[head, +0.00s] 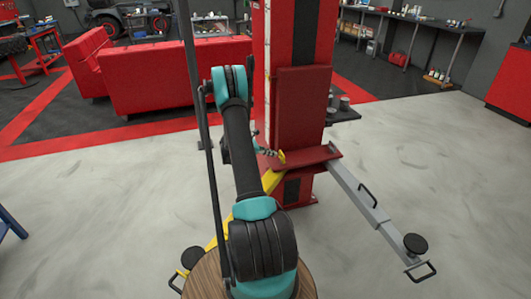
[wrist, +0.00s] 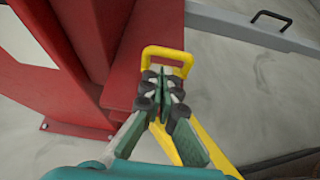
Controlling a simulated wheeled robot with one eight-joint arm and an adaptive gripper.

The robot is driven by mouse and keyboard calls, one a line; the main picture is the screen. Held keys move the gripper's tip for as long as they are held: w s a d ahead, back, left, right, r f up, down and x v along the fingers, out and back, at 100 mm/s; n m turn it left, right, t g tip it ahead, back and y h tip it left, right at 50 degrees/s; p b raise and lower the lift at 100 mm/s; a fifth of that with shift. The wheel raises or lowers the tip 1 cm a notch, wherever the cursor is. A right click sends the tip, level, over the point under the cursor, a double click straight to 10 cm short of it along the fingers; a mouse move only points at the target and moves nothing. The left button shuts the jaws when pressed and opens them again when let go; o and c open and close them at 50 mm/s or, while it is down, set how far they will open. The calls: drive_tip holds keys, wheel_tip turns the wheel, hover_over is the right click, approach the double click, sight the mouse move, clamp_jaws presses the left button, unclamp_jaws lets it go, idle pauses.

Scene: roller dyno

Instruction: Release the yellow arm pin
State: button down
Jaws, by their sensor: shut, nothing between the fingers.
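The yellow arm pin shows in the wrist view as a yellow loop handle (wrist: 167,50) at the inner end of the yellow lift arm (wrist: 213,153). In the head view the yellow arm (head: 273,181) runs from the red lift post down to the front left, partly behind my arm. My gripper (wrist: 164,78) is shut with nothing between its fingers. Its tips overlap the lower part of the loop in the wrist view. I cannot tell whether they touch it. The fingers hide the pin's lower part.
The red lift post (head: 302,110) stands just beyond my gripper. A grey lift arm (head: 360,195) with a round pad (head: 415,243) reaches to the front right. A red sofa (head: 170,75) stands at the back left. The grey floor is open on both sides.

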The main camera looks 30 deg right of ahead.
drive_tip(key=shift+x, duration=1.5)
drive_tip(key=shift+r, duration=0.1)
drive_tip(key=shift+r, duration=1.55)
drive_tip(key=v, duration=1.2)
drive_tip(key=shift+f, duration=0.15)
drive_tip(key=shift+a, duration=0.1)
